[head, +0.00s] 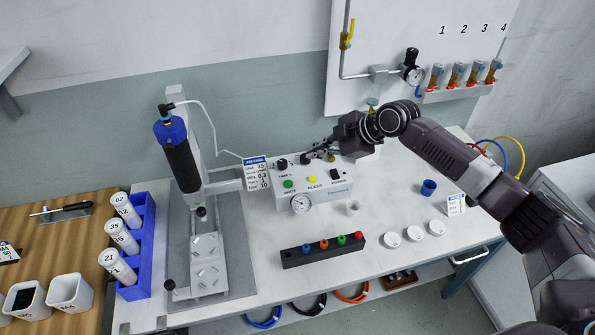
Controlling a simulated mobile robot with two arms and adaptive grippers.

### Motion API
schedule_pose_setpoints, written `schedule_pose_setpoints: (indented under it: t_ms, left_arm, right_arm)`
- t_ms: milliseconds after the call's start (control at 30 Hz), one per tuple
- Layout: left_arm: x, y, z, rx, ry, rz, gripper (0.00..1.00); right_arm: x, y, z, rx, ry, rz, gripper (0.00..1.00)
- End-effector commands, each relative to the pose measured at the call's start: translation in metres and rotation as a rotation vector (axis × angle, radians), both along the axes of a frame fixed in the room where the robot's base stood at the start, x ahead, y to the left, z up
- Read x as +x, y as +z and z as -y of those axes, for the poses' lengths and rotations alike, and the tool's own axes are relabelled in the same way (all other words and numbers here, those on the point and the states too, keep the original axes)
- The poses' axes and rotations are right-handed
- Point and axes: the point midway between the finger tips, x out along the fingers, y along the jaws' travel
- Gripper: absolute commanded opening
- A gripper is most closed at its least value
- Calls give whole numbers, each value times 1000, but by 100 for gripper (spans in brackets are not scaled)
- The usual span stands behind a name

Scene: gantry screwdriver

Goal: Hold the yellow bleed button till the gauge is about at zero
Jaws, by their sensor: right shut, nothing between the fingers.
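The yellow bleed button (311,179) is on the sloped front panel of a white control box (340,194), between a green button (288,184) and a dark switch (335,174). A round gauge (301,203) is on the box's front; its needle is too small to read. My right gripper (305,158) reaches in from the right, shut and empty, its tips near the box's top back edge, beside the dark knobs. The tips look apart from the yellow button, which is uncovered. My left gripper is not in view.
A dispensing stand with a black and blue syringe barrel (181,160) stands left of the box. A black rack with coloured caps (323,250) lies in front. White lids (413,233) and a blue cup (429,187) are at right. A wall regulator gauge (413,75) hangs behind.

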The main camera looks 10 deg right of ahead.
Motion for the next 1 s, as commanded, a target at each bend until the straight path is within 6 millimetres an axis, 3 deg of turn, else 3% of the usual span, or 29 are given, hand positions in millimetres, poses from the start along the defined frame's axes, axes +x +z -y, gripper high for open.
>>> schedule_pose_setpoints:
  t_ms: [267, 567, 767, 1000]
  left_arm:
    - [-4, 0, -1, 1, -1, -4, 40]
    - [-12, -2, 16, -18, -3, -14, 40]
    - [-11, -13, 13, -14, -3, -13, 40]
    - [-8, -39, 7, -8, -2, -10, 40]
  right_arm:
    - [8, 9, 9, -2, -5, 17, 0]
    - [7, 6, 9, -2, -4, 16, 0]
    - [7, -7, 9, -1, -5, 16, 0]
    - [7, -40, 9, -2, -6, 15, 0]
